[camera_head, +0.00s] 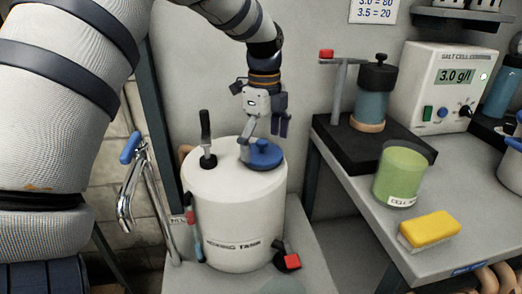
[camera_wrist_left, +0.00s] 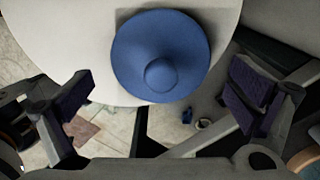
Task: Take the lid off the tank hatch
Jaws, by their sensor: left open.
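The blue lid (camera_head: 264,156), round with a small knob on top, sits on the tank's top at the right. In the left wrist view the lid (camera_wrist_left: 135,45) is seen from above, with its knob near the middle. My left gripper (camera_head: 265,138) is just above the lid, pointing down, with its fingers spread. In the left wrist view the two fingers show at left and right, apart from the lid, with nothing between them. The hatch under the lid is hidden. My right gripper is not in view.
A black-handled fitting (camera_head: 207,140) stands up from the tank top, left of the lid. A metal pipe with a blue handle (camera_head: 132,148) is left of the tank. The bench (camera_head: 380,235) holds a green container (camera_head: 400,175), a yellow sponge (camera_head: 430,228) and a white control box (camera_head: 440,85).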

